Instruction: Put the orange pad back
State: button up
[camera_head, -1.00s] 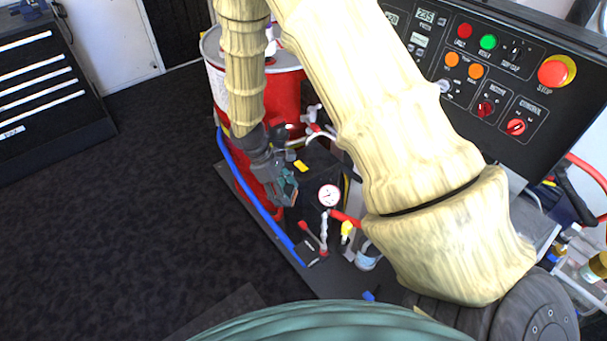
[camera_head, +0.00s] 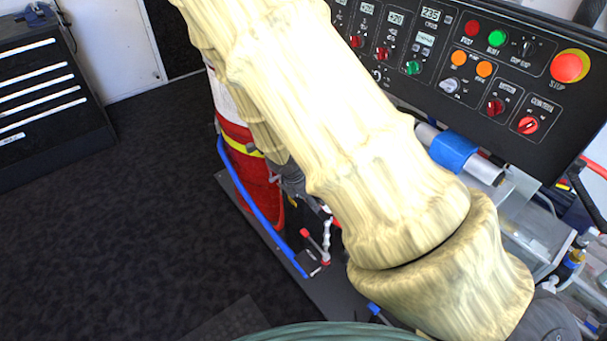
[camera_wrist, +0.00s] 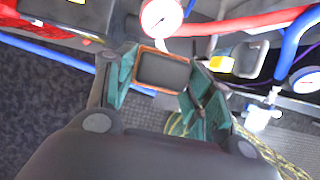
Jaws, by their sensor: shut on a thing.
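The orange pad (camera_wrist: 163,71) shows in the wrist view as a dark rectangular face with an orange rim. It sits between the teal fingertips of my gripper (camera_wrist: 160,86), which is shut on it. Both fingers reach its sides. In the head view my own arm covers the pad and the fingertips. I cannot make out an empty place for the pad in either view.
A round gauge (camera_wrist: 161,17) and a red pipe (camera_wrist: 250,23) lie just beyond the pad. Blue hoses run nearby. In the head view, a control panel (camera_head: 440,75) stands at upper right, a red drum (camera_head: 238,135) behind my arm, and open dark floor (camera_head: 100,220) at left.

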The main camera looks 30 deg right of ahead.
jog(key=w+d+p, duration=0.1)
jog(key=w+d, duration=0.1)
jog(key=w, duration=0.2)
jog(key=w+d+f+p, duration=0.1)
jog(key=w+d+p, duration=0.1)
jog(key=w, duration=0.3)
jog(key=w+d+p, duration=0.1)
jog(key=w+p, duration=0.1)
jog(key=w, duration=0.2)
jog(key=shift+w+d+f, duration=0.15)
jog(key=shift+w+d, duration=0.25)
jog(key=shift+w+d+f, duration=0.1)
jog(key=shift+w+f, duration=0.05)
jog(key=shift+f+p, duration=0.6)
jog(key=shift+f, duration=1.05)
jog(key=shift+f, duration=0.1)
jog(key=o, duration=1.1)
jog(key=shift+o, duration=0.2)
